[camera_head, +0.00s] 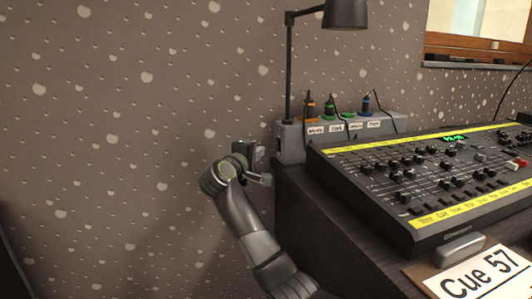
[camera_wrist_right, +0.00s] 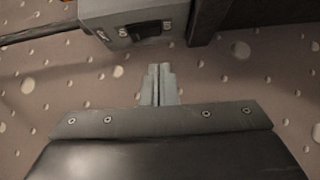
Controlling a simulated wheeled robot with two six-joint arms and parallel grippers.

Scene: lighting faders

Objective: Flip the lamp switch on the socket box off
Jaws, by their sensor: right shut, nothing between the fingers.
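The grey socket box (camera_head: 291,148) stands at the back left corner of the dark desk, with plugs and white labels along it. A desk lamp (camera_head: 289,70) rises at its left end. In the right wrist view one end of the socket box (camera_wrist_right: 98,14) shows a black switch (camera_wrist_right: 146,30) with small light marks around it. Which way the switch is set I cannot tell. My right gripper (camera_head: 266,180) is shut and empty, left of the box and a little lower. In the wrist view its fingertips (camera_wrist_right: 159,66) are apart from the switch. My left gripper is not in view.
A lighting console (camera_head: 400,212) with several faders fills the desk to the right. A grey block (camera_head: 459,249) and a "Cue 57" card (camera_head: 480,278) lie in front of it. The desk's left side (camera_head: 300,215) is close to my right arm. The speckled wall (camera_head: 110,130) is behind.

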